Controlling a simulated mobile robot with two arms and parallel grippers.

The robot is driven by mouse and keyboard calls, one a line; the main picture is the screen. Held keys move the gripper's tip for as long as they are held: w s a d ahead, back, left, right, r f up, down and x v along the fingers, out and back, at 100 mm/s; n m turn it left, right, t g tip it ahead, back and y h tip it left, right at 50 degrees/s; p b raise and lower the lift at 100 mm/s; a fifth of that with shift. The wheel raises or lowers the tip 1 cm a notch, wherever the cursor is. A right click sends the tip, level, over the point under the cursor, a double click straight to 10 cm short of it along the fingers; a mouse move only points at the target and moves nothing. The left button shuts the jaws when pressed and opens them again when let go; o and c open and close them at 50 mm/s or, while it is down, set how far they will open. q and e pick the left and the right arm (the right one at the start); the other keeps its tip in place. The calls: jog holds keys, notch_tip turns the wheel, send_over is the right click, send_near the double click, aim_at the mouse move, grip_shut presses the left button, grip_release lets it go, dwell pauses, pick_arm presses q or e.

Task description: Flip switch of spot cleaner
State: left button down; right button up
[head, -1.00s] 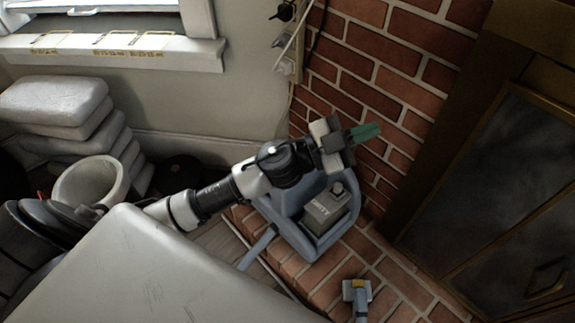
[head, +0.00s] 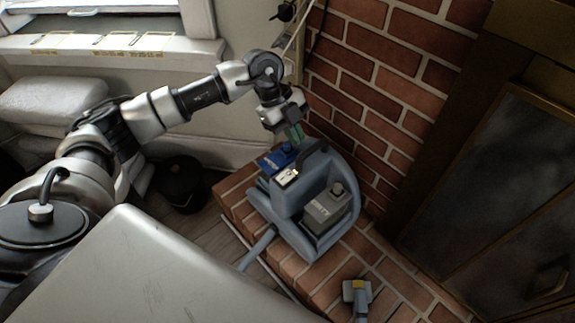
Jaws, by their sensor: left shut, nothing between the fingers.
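The spot cleaner (head: 290,235) is a blue-grey machine with a grey tank (head: 328,210), a black carry handle and a blue part (head: 277,160) at its back. It stands upright on the brick hearth. A small pale panel (head: 287,176) with dark marks shows near its top; I cannot tell the switch's position. My left gripper (head: 295,134) points down, with its greenish fingers shut and empty. In the picture it is just above the blue part, beside the handle; I cannot tell whether it touches. My right gripper is not in view.
The brick wall (head: 365,75) rises close behind the cleaner. A dark fireplace door (head: 515,190) stands at right. The cleaner's hose head (head: 357,292) lies in front on the hearth. A black pot (head: 181,184) and stacked sacks (head: 55,103) are at left.

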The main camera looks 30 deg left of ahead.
aim_at(290, 175)
pick_arm(q)
jog(key=a, duration=0.1)
jog(key=a+y, duration=0.1)
jog(key=a, duration=0.1)
jog(key=a+n+y, duration=0.1)
jog(key=a, duration=0.1)
jog(key=shift+w+r, duration=0.1)
jog(key=shift+r, duration=0.2)
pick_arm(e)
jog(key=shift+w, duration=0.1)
